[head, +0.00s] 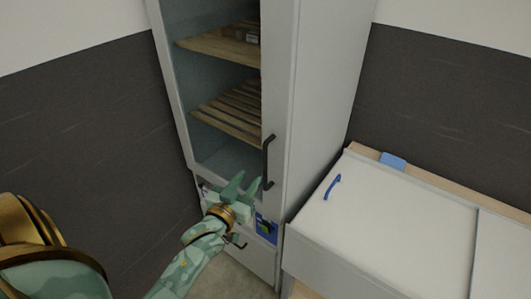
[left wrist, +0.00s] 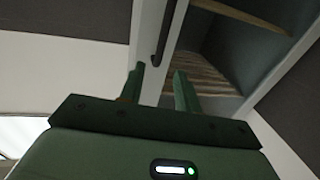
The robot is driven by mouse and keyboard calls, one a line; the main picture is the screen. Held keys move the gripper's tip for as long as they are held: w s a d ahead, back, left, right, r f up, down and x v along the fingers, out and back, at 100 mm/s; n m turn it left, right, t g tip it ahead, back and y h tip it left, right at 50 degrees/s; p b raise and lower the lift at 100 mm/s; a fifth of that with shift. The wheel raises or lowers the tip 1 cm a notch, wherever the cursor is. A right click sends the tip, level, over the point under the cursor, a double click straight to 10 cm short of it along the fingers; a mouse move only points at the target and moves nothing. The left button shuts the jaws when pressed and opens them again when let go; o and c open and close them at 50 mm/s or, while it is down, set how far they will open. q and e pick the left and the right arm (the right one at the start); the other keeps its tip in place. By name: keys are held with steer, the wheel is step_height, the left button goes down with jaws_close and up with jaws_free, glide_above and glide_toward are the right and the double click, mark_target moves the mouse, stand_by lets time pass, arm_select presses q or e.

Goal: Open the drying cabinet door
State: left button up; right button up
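The drying cabinet (head: 327,85) is tall and pale, with a glass-fronted door (head: 281,95) that appears shut. Slatted wooden shelves (head: 232,110) show behind the glass. A dark vertical bar handle (head: 268,162) is on the door's lower right edge. My left gripper (head: 250,186) is open and empty, just below and left of the handle's lower end in the head view. In the left wrist view the handle (left wrist: 163,45) is beyond the open fingertips (left wrist: 160,75), roughly in line with the gap between them. It does not appear to be between the fingers. My right gripper is out of view.
A blue control panel (head: 266,228) and a lower drawer front (head: 254,258) are below the door. A dark wall (head: 90,120) is at the left. A small box (head: 240,34) sits on the upper shelf.

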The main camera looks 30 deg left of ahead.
mark_target(264, 156)
arm_select(q)
steer(key=w, duration=0.4)
steer(key=w+a, duration=0.1)
steer(key=w, duration=0.7)
steer(key=shift+a, duration=0.3)
steer(key=shift+c, duration=0.3)
steer(key=shift+s, duration=0.1)
jaws_close()
steer(key=shift+s, duration=0.1)
